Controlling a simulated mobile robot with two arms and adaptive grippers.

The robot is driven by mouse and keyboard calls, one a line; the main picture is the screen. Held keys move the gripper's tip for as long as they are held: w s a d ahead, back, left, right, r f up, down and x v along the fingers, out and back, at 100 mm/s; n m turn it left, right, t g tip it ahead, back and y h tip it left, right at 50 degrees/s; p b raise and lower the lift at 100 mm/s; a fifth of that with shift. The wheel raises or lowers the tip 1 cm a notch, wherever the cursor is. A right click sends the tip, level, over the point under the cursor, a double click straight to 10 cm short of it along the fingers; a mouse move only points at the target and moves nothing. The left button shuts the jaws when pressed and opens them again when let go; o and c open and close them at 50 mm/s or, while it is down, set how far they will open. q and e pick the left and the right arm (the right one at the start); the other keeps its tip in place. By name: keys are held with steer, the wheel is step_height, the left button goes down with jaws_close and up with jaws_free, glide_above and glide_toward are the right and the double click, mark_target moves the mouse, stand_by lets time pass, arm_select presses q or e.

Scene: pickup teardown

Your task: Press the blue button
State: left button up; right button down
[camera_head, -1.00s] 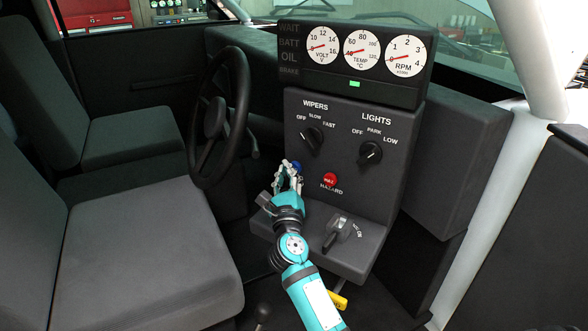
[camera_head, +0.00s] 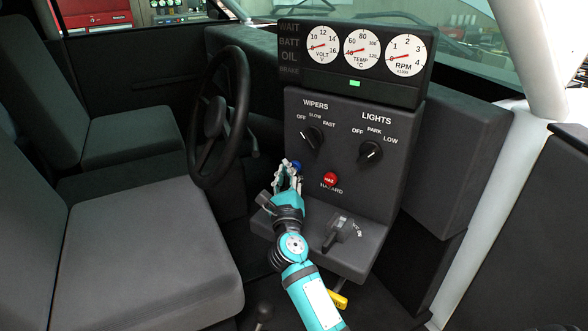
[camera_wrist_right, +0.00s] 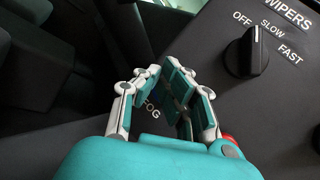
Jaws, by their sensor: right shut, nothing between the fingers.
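The blue button (camera_head: 297,165) is a small round knob low on the left of the dark control panel, partly hidden by my fingers in the head view. My right gripper (camera_head: 289,174) is shut and empty, with its fingertips at the button's lower left. I cannot tell whether they touch it. My left gripper is not in view.
The red hazard button (camera_head: 330,179) is close on the right. The wipers knob (camera_head: 312,138) and lights knob (camera_head: 370,153) are above. A key-like switch (camera_head: 338,232) is on the lower ledge. The steering wheel (camera_head: 218,115) stands to the left, beyond the grey seat (camera_head: 145,255).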

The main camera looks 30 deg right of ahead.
steer(key=shift+w+d, duration=0.1)
steer(key=shift+d, duration=0.05)
steer(key=shift+w+d, duration=0.1)
steer(key=shift+d, duration=0.25)
stand_by(0.6)
steer(key=shift+s+a, duration=0.2)
steer(key=shift+a, duration=0.3)
steer(key=shift+s+a, duration=0.45)
steer(key=shift+a, duration=0.45)
steer(key=shift+s+a, duration=0.45)
steer(key=shift+a, duration=0.4)
steer(key=shift+s+a, duration=0.45)
steer(key=shift+a, duration=0.45)
